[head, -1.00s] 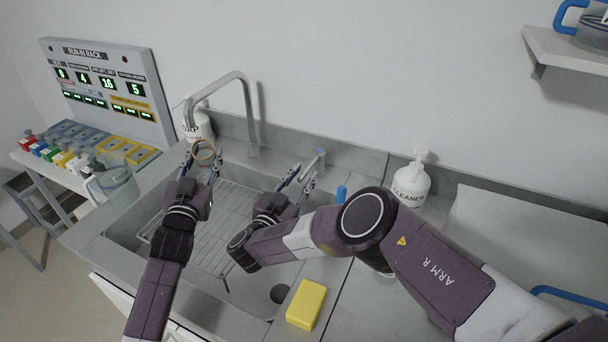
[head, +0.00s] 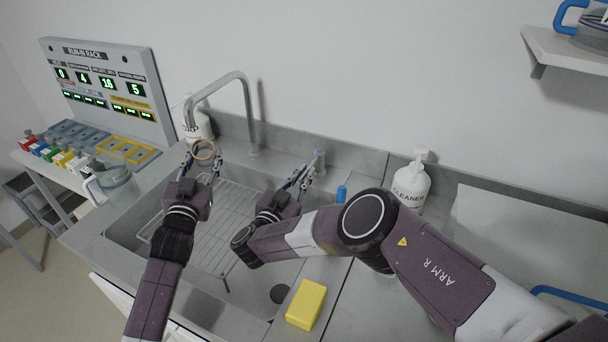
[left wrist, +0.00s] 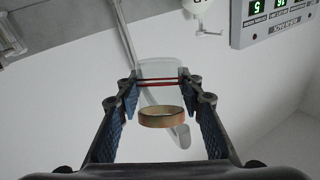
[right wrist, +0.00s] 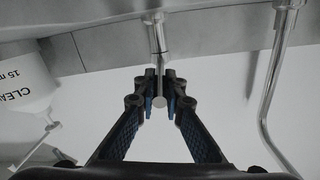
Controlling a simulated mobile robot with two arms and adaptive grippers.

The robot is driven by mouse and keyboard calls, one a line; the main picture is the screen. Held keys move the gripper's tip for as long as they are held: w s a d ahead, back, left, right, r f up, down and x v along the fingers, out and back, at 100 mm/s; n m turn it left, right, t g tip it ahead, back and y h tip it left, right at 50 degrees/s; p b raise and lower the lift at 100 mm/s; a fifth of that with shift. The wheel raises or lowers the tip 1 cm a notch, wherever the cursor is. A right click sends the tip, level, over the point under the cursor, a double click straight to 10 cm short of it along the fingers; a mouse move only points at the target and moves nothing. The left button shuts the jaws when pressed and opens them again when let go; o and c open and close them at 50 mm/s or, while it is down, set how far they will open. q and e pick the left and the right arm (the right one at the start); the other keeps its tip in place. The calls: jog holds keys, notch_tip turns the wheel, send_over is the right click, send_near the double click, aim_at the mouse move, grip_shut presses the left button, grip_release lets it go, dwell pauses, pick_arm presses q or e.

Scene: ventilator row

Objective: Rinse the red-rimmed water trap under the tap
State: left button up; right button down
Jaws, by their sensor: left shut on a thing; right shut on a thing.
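The water trap (left wrist: 159,68) is a clear cup with a red rim, held between the fingertips of my left gripper (left wrist: 158,90). A tan ring (left wrist: 163,118) shows beside it, and also at the fingertips in the head view (head: 203,150). My left gripper (head: 201,170) is above the left part of the sink, just below the outlet of the tap (head: 248,100). I cannot make out any water stream. My right gripper (head: 300,179) is shut on the tap's lever (head: 319,160), a short grey post behind the sink; its round end (right wrist: 159,102) shows between the fingertips.
The sink holds a wire rack (head: 215,225). A yellow sponge (head: 306,304) lies on the front edge. A cleaner bottle (head: 411,184) stands right, a soap bottle (head: 198,122) behind the tap. A clear jug (head: 117,186) and the run-in rack (head: 110,90) are left.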

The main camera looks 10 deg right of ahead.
jog(key=shift+s+d+r+n+t+y, duration=0.15)
jog(key=shift+d+n+t+y, duration=0.15)
jog(key=shift+y, duration=0.2)
jog(key=shift+s+d+n+t+y, duration=0.35)
jog(key=shift+d+n+t+y, duration=0.2)
jog(key=shift+n+y, duration=0.35)
jog(key=c, duration=2)
grip_release()
jog(key=v, duration=1.2)
jog(key=shift+d, duration=0.15)
